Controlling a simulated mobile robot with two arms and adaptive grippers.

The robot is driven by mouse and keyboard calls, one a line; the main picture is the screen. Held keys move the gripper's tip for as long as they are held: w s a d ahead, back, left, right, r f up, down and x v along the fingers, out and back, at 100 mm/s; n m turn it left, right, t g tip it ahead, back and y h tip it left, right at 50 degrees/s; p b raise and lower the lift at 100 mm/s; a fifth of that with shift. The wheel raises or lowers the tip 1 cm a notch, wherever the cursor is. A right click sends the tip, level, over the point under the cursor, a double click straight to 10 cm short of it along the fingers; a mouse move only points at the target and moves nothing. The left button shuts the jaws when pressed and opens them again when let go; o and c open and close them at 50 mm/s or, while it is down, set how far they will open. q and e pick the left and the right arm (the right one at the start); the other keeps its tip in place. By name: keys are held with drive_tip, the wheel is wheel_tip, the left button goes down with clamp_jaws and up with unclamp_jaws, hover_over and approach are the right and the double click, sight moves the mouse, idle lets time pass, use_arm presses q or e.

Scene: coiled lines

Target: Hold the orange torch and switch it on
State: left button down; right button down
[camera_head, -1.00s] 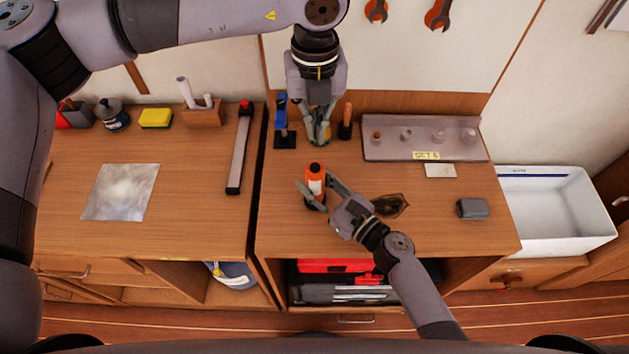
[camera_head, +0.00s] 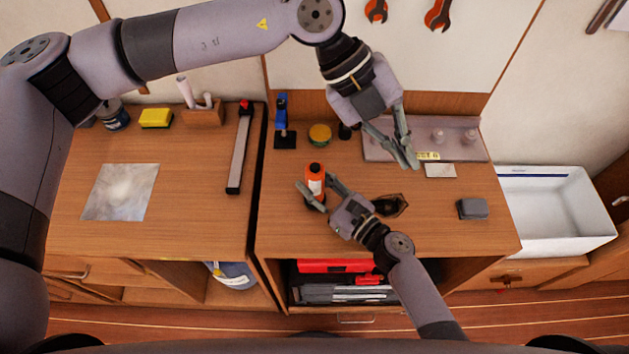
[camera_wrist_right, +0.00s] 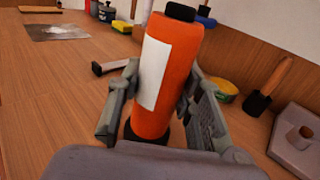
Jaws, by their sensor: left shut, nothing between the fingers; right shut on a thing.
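The orange torch (camera_head: 315,180) stands upright on the right-hand bench top, with a white label and dark ends. My right gripper (camera_head: 312,194) is shut around its body. The right wrist view shows the torch (camera_wrist_right: 172,75) large between the two fingers, its black top end upward and a dark lower end partly hidden by the gripper. I cannot see a switch or any light from it. My left gripper (camera_head: 411,160) is shut and empty, to the right of the torch and above it in the head view, over the front of the grey holder.
The grey holder with several knobs (camera_head: 376,152) is at the back. A yellow-lidded jar (camera_head: 319,134) and a blue tool (camera_head: 282,115) stand left of it. A white bin (camera_head: 555,215) is at right.

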use_arm(q)
drive_tip(key=d+r+n+h, duration=0.3)
drive_tip(key=r+h, duration=0.3)
drive_tip(key=r, duration=0.3)
drive_tip(key=d+r+n+h, duration=0.35)
drive_tip(key=r+h, duration=0.25)
drive_tip(key=r, duration=0.3)
drive_tip(key=w+a+r+n+t+h, duration=0.1)
drive_tip(key=w+a+r+n+t, duration=0.15)
drive_tip(key=w+n+t, duration=0.45)
drive_tip(key=w+a+r+n+t, duration=0.2)
drive_tip(key=w+a+n+t, duration=0.15)
drive_tip(key=n+t, duration=0.4)
drive_tip(key=w+a+f+n+t+y, duration=0.3)
drive_tip(key=w+a+f+n+y, duration=0.15)
drive_tip(key=n, duration=0.25)
drive_tip(key=n+g+y, duration=0.6)
drive_tip(key=g+y, duration=0.2)
drive_tip(key=y, duration=0.1)
hover_over(312, 164)
wheel_tip(312, 164, down, 22)
drive_tip(key=r, duration=0.1)
drive_tip(key=shift+t, duration=0.25)
drive_tip(key=shift+f, duration=4.3)
drive_tip(key=shift+f, duration=0.1)
